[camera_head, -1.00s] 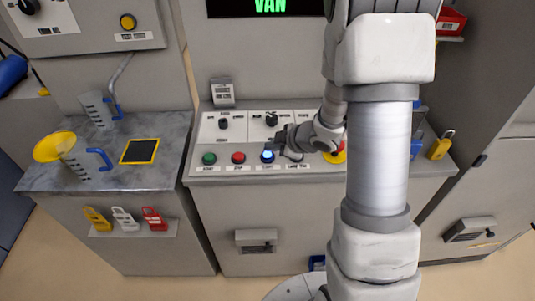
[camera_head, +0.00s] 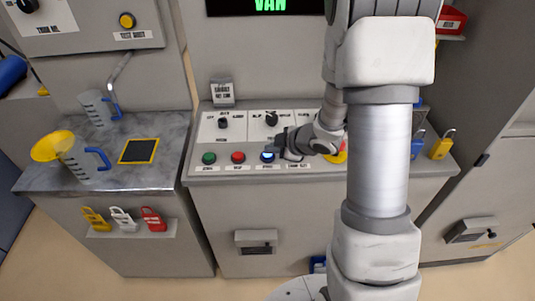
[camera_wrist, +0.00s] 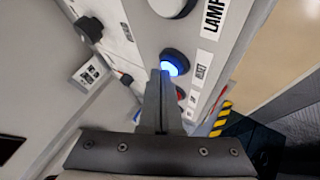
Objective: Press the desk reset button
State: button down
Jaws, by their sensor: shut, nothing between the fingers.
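The desk panel's blue lit button (camera_head: 267,157) sits in the front row, right of the red button (camera_head: 238,158) and the green button (camera_head: 209,158). The red button (camera_wrist: 181,93) shows just beyond the fingers.
Two black knobs (camera_head: 271,119) stand on the panel behind the buttons. A yellow-ringed control (camera_head: 338,156) is partly hidden by my arm. A metal bench (camera_head: 110,165) at left holds jugs and a funnel.

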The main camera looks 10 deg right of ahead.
aim_at(271, 156)
jog(key=shift+f, duration=0.35)
jog(key=shift+r, duration=0.15)
dwell(0.3)
jog(key=shift+r+p, duration=0.7)
jog(key=shift+r, duration=0.15)
notch_tip(271, 156, up, 5)
jog(key=p, duration=0.4)
jog(key=shift+p, duration=0.4)
